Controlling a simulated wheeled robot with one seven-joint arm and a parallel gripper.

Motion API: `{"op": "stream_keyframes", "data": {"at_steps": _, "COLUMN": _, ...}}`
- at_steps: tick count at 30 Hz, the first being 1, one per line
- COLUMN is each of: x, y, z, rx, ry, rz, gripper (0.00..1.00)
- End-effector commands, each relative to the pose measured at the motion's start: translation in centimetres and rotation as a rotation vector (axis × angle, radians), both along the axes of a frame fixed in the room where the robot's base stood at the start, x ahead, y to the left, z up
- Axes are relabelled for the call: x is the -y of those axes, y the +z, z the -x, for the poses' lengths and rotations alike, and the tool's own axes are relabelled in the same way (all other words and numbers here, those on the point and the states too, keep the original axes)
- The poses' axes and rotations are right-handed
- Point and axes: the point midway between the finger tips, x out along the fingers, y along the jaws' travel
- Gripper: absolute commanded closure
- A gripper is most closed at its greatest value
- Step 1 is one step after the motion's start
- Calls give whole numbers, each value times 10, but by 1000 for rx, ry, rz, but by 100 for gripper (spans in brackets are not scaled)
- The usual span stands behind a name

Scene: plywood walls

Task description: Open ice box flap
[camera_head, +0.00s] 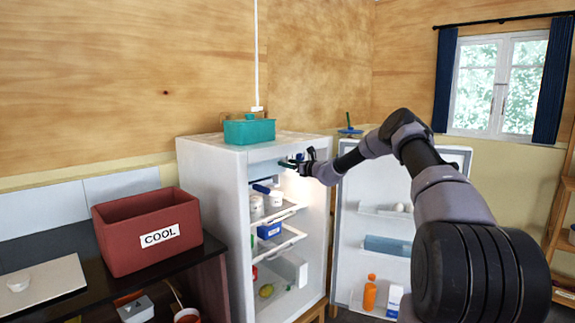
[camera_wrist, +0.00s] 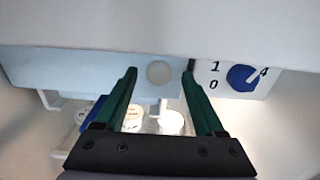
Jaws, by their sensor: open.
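The ice box flap (camera_wrist: 75,75) is a pale blue panel across the top of the fridge's inside in the wrist view. A round pale knob (camera_wrist: 158,74) sits near its right part. My gripper (camera_wrist: 160,70) is open, with its two green fingers on either side of the knob; I cannot tell whether they touch it. The flap looks closed. In the head view my gripper (camera_head: 291,163) is at the top of the open fridge (camera_head: 214,200), and the flap is largely hidden there.
The open fridge door (camera_head: 348,220) stands to the right, with bottles and cartons on its shelves. A blue dial (camera_wrist: 242,77) is right of the flap. White tubs (camera_wrist: 171,122) stand below it. A teal box (camera_head: 249,132) is on the fridge top; a red COOL box (camera_head: 125,250) is left.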

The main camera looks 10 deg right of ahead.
Motion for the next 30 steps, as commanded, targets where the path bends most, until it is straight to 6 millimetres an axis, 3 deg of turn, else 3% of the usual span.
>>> {"op": "stream_keyframes", "data": {"at_steps": 10, "x": -4, "y": 0, "z": -5, "rx": -1, "ry": 0, "rz": -1, "gripper": 29}}
{"op": "stream_keyframes", "data": {"at_steps": 11, "x": -4, "y": 0, "z": -5, "rx": -1, "ry": 0, "rz": -1, "gripper": 33}}
{"op": "stream_keyframes", "data": {"at_steps": 16, "x": -4, "y": 0, "z": -5, "rx": -1, "ry": 0, "rz": -1, "gripper": 98}}
{"op": "stream_keyframes", "data": {"at_steps": 30, "x": -3, "y": 0, "z": -4, "rx": 0, "ry": 0, "rz": 0, "gripper": 100}}
